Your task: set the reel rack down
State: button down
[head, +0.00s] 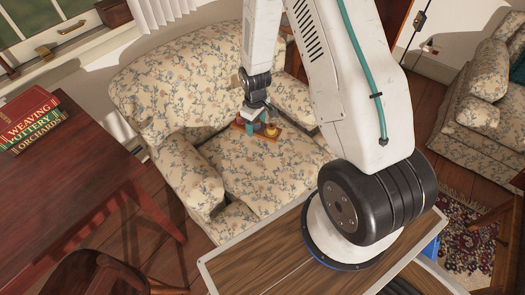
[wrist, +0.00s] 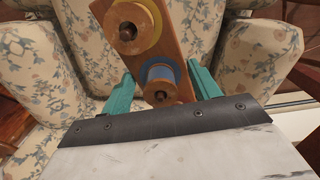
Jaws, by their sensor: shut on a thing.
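The reel rack is a small wooden board (head: 263,137) bearing spools on pegs. In the head view it is over the seat of the floral armchair (head: 250,178), near the backrest. I cannot tell whether it touches the cushion. In the wrist view the board (wrist: 173,42) runs up and slightly left, with a yellow-rimmed spool (wrist: 128,27) at the far end and a blue spool (wrist: 161,72) nearer. My gripper (wrist: 161,88) has its teal fingers on either side of the blue spool end, shut on the rack. In the head view my gripper (head: 257,120) partly hides the rack.
A dark red table (head: 75,185) with stacked books (head: 30,118) stands at left. A wooden chair (head: 95,272) is below it. A floral sofa (head: 472,110) is at right. A wood-topped surface (head: 265,262) lies in front. The front of the armchair seat is clear.

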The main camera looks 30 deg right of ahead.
jog(key=s+d+f+n, duration=0.4)
jog(key=s+f+n, duration=0.35)
jog(key=s, duration=0.45)
jog(key=s+d+f+n, duration=0.4)
jog(key=s+f+n, duration=0.2)
jog(key=s+f, duration=0.45)
send_over(282, 168)
jog(key=shift+s+f, duration=0.1)
jog(key=shift+f, duration=0.05)
jog(key=shift+w+f, duration=0.2)
jog(key=shift+f, duration=1.6)
jog(key=shift+f, duration=0.1)
jog(key=shift+c, duration=1.8)
grip_release()
